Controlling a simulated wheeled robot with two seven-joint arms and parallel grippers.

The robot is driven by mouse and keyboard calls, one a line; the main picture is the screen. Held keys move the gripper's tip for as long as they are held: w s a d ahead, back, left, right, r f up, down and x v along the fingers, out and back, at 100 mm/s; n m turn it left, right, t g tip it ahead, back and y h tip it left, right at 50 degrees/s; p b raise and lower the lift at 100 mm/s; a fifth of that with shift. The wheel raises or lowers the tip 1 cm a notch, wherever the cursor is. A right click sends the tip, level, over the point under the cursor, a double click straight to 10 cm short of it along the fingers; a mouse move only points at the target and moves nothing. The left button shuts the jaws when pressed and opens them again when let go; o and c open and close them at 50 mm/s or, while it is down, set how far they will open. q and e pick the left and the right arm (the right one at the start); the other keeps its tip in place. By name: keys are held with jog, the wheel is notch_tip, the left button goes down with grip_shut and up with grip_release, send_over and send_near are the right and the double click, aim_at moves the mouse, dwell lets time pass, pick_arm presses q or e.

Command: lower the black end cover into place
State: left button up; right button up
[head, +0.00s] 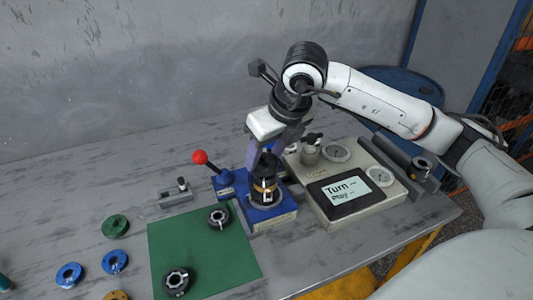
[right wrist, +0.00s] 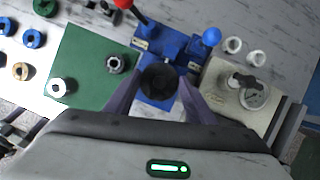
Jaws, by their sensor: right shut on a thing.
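The black end cover (right wrist: 160,82) is a dark round piece between the two purple fingers of my right gripper (right wrist: 160,92) in the right wrist view. In the head view my right gripper (head: 266,160) points down over the blue fixture (head: 284,217) and is shut on the dark cover (head: 267,163). Below it stands the motor body (head: 265,191), black with a brass-coloured band, upright on the fixture. The cover is at the top of this stack; I cannot tell whether it touches the body. My left gripper is not in view.
The fixture has a red-knobbed lever (head: 200,157). A green mat (head: 200,250) with two dark ring parts lies to the left, with blue and green rings (head: 115,226) beyond it. A gauge box with a screen (head: 345,191) stands close on the right. A grey clamp block (head: 175,195) lies behind the mat.

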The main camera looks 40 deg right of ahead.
jog(key=shift+f+b, duration=0.6)
jog(key=shift+b, duration=0.3)
dwell(1.1)
dwell(0.7)
jog(key=shift+f+b, duration=0.45)
jog(key=shift+b, duration=0.25)
dwell(0.4)
jog(key=o, duration=1.8)
jog(key=shift+c, duration=0.2)
jog(key=shift+r+p, duration=1.9)
jog(key=shift+r, duration=0.85)
